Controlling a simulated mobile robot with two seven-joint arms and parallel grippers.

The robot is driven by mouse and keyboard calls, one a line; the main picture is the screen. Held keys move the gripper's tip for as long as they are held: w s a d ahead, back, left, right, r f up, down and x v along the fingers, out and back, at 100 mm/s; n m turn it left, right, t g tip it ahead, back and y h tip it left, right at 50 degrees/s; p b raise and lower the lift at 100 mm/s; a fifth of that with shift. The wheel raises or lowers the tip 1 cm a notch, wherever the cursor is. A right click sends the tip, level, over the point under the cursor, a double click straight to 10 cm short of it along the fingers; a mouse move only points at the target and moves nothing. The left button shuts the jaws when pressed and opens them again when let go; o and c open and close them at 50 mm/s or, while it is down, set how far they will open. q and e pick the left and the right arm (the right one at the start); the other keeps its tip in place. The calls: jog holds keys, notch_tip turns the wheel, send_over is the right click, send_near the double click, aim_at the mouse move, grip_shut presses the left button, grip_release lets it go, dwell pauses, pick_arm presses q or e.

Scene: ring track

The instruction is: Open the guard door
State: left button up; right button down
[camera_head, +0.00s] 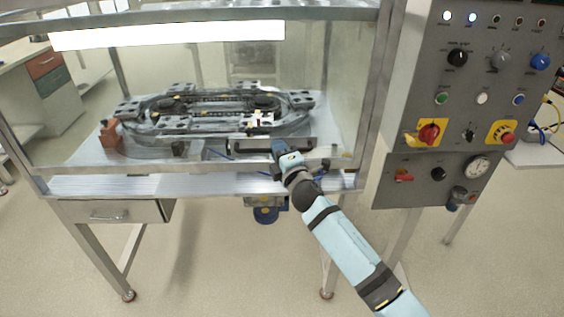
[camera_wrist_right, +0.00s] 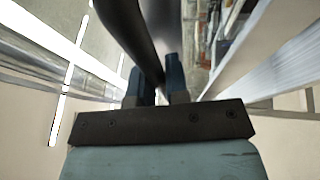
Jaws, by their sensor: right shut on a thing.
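The guard door (camera_head: 345,110) is a clear panel in a metal frame across the front of the machine cabinet. Its lower rail (camera_head: 90,170) is low, just above the table's front ledge, and it looks closed. A dark bar handle (camera_head: 240,147) sits low on the door. The gripper hides part of the handle. My left gripper is in neither view.
Behind the clear panel stands an oval ring track (camera_head: 215,110) with several black units. To the right is a grey control panel (camera_head: 455,100) with knobs and red switches. A drawer (camera_head: 115,211) is under the table at left.

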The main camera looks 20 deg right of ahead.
aim_at(271, 48)
notch_tip(271, 48, up, 14)
jog(key=p, duration=0.9)
jog(key=shift+f, duration=0.25)
notch_tip(271, 48, up, 11)
jog(key=p, duration=0.9)
jog(key=shift+f, duration=0.2)
pick_arm(q)
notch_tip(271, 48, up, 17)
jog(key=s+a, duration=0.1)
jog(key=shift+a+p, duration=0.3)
jog(key=shift+p, duration=0.15)
pick_arm(e)
jog(key=shift+r, duration=0.65)
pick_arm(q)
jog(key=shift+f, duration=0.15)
pick_arm(e)
jog(key=c, duration=1.4)
grip_release()
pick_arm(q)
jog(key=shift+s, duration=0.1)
pick_arm(e)
jog(key=shift+f, duration=0.1)
